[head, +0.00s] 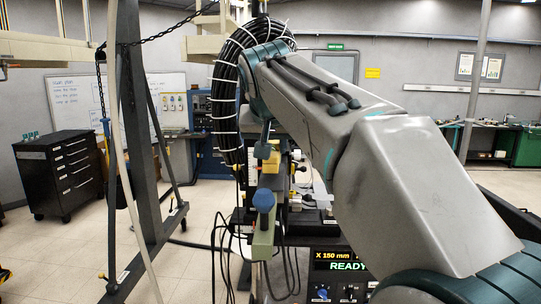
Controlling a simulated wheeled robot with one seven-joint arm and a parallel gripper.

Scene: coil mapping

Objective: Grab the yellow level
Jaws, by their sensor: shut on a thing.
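My arm reaches from the lower right up to the upper middle, and its wrist bends down in front of a large black coil. My gripper (265,133) shows only as a small teal part below the wrist, mostly hidden by the arm. It is shut on a small yellow piece (271,160), which looks like the yellow level. The level is partly hidden, and its full length and tilt cannot be told.
The black coil (226,95) with white ties stands close behind my wrist. A green box with a blue knob (263,201) and loose cables hang just below. A display panel (340,266) reads READY.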

